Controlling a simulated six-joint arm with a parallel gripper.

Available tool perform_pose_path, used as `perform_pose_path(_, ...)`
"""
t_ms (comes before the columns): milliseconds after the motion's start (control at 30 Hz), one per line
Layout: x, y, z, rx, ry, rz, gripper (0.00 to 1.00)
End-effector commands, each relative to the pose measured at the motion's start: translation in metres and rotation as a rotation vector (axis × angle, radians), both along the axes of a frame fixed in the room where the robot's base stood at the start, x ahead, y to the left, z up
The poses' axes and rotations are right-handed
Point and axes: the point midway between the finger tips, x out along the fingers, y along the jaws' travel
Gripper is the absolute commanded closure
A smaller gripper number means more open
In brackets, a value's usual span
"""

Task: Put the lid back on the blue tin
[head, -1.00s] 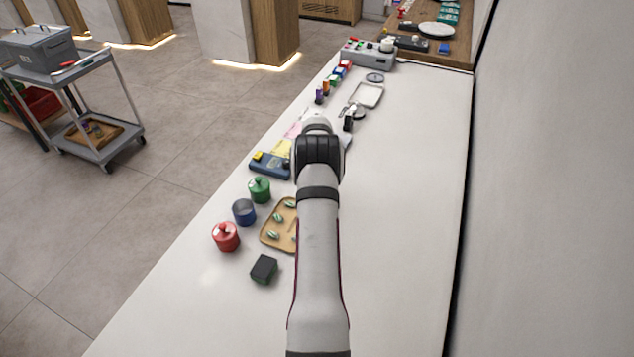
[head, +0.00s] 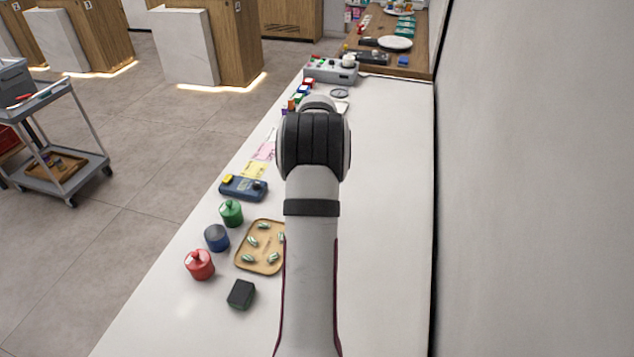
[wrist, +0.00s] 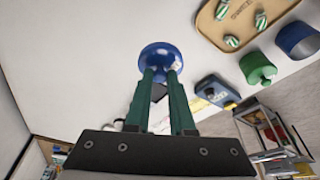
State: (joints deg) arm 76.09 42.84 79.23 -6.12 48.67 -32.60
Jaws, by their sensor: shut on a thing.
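The blue tin (head: 217,239) stands on the white counter between the red tin (head: 199,265) and the green tin (head: 231,213). It has no knob on top, unlike its neighbours. In the wrist view the blue tin (wrist: 299,41) is at the right edge, beside the green tin (wrist: 258,69). My gripper (wrist: 161,76) is shut on the blue lid (wrist: 160,54), whose round disc shows beyond the green fingertips. The lid is held away from the tin. In the head view my arm hides the gripper and lid.
A wooden tray (head: 243,265) with several green-striped pieces lies right of the tins. A black box (head: 241,294) sits nearer, and a blue device (head: 243,188) farther off. The counter (head: 385,230) right of my arm is clear up to the wall.

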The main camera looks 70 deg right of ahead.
Motion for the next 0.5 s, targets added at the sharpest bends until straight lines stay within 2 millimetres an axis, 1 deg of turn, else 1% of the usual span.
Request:
perform_pose_path(33, 0.018, 0.007, 0.001, 0.002, 0.001, 0.061, 1.00)
perform_pose_path(67, 0.030, 0.012, 0.001, 0.003, 0.002, 0.104, 1.00)
perform_pose_path(100, 0.046, 0.020, 0.002, 0.004, 0.003, 0.169, 1.00)
perform_pose_path(167, 0.073, 0.034, 0.002, 0.006, 0.004, 0.276, 1.00)
perform_pose_path(200, 0.092, 0.045, 0.003, 0.007, 0.005, 0.350, 1.00)
perform_pose_path(267, 0.120, 0.064, 0.004, 0.007, 0.005, 0.468, 1.00)
perform_pose_path(300, 0.138, 0.077, 0.004, 0.007, 0.004, 0.548, 1.00)
perform_pose_path(400, 0.175, 0.109, 0.007, 0.003, 0.000, 0.723, 1.00)
perform_pose_path(500, 0.199, 0.133, 0.008, -0.001, -0.003, 0.846, 1.00)
